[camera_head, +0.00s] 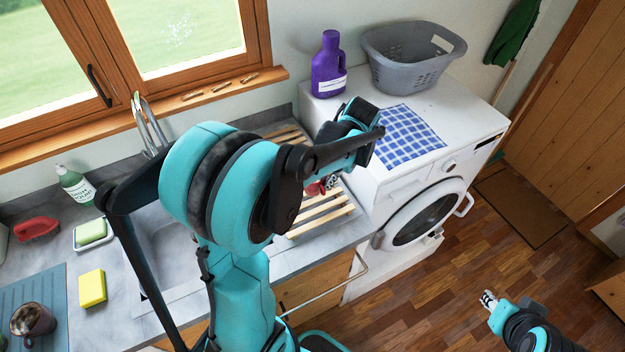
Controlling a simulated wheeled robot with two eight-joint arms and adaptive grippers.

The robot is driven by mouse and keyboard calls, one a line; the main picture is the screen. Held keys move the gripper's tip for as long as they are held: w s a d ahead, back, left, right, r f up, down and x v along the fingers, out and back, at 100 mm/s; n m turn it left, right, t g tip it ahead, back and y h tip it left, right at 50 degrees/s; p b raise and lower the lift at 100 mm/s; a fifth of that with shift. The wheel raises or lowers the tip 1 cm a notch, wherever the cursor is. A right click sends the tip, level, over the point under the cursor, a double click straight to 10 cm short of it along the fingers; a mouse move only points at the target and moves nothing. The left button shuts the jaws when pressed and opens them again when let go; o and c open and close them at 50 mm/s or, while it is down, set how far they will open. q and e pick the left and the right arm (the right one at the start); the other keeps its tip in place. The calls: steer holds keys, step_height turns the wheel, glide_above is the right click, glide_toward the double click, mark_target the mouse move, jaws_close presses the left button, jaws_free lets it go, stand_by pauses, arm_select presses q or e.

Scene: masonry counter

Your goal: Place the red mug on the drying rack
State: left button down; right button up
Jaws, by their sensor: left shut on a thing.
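The drying rack (322,215) is a set of pale wooden slats on the counter between the sink and the washing machine. My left arm reaches across the picture and hides much of the rack. My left gripper (332,182) shows small beneath the arm, over the rack, and is shut on a red thing, apparently the red mug (314,189). Only a small red part shows, and I cannot tell whether it touches the slats. My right gripper (488,300) is over the wooden floor at lower right, away from the rack; its jaw opening is unclear.
A dark mug (33,320) stands on a blue mat at the far left. A yellow sponge (92,288), soap dish, red brush (37,229) and green bottle (75,186) are around the sink. The washing machine (470,125) carries a purple bottle (329,66), grey basket (412,58) and checked cloth (408,137).

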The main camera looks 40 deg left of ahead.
arm_select(q)
steer(key=a+f, duration=0.1)
steer(key=w+a+f, duration=0.1)
steer(key=a, duration=0.1)
steer(key=w+a+f, duration=0.1)
steer(key=shift+a+b, duration=0.3)
steer(key=shift+a, duration=0.05)
step_height(320, 180, down, 4)
steer(key=shift+w+f+b, duration=0.1)
steer(key=shift+b, duration=0.4)
steer(key=c, duration=1.6)
jaws_free()
steer(key=shift+f, duration=0.1)
steer(key=shift+c, duration=0.2)
